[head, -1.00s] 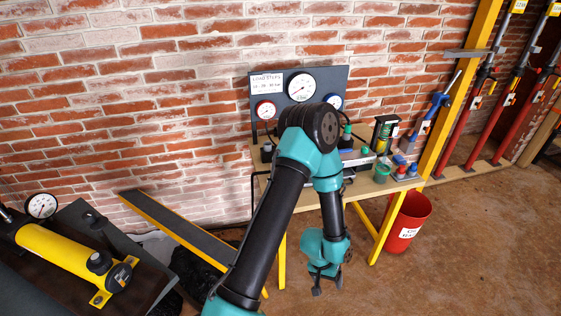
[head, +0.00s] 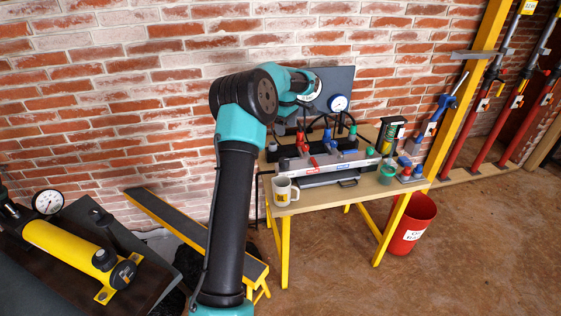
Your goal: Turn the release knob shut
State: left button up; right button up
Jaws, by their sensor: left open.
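My left arm (head: 240,160) rises from the bottom of the head view, and its teal wrist (head: 300,85) reaches over the back left of the workbench. My left gripper is mostly hidden around the wrist; it is open and I see nothing held. On the bench is a long grey pump or valve block (head: 325,163) with red (head: 302,140), blue (head: 328,140) and green (head: 371,151) fittings. I cannot tell which fitting is the release knob. My right gripper is not in view.
A white mug (head: 283,192) stands at the bench's (head: 315,202) front left corner. A gauge panel (head: 338,80) stands behind, partly covered by my arm. A yellow cylinder (head: 60,242) lies at the left. A red bucket (head: 408,228) stands on the floor to the right.

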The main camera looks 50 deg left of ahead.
aim_at(284, 160)
pick_arm(q)
jog(key=shift+s+a+r, duration=0.2)
jog(key=shift+a+r, duration=0.1)
jog(key=shift+r, duration=0.05)
notch_tip(284, 160, down, 18)
jog(key=shift+r, duration=0.25)
dwell(0.5)
jog(key=c, duration=0.9)
